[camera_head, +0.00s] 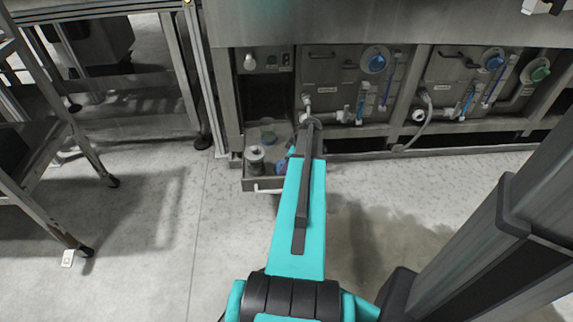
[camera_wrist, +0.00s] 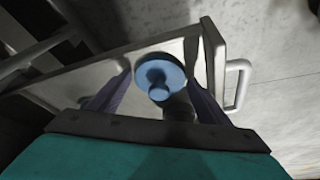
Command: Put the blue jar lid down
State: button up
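In the wrist view, the blue jar lid (camera_wrist: 146,70) is a round disc with a smaller knob facing the camera. It sits between the two dark fingers of my gripper (camera_wrist: 159,78). The fingertips appear to meet its rim on both sides, so my gripper looks shut on it. It is over the pale floor of an open drawer (camera_wrist: 113,66); any gap below it is hard to judge. In the head view, my arm hides most of the gripper, and some blue (camera_head: 281,178) shows beside the arm at the drawer.
In the head view, the pulled-out drawer (camera_head: 250,184) holds a grey jar (camera_head: 256,160) at the left, beside my arm. The drawer's handle (camera_wrist: 240,84) sticks out from its front. Washer panels (camera_head: 340,85) stand behind. A metal rack (camera_head: 40,190) is far left; open floor lies between.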

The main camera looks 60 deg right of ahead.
jog(key=p+v, duration=0.3)
jog(key=v, duration=0.9)
dwell(0.3)
jog(key=shift+r, duration=0.15)
dwell(0.4)
notch_tip(320, 180, up, 14)
jog(key=p, duration=0.9)
dwell(0.4)
dwell(0.5)
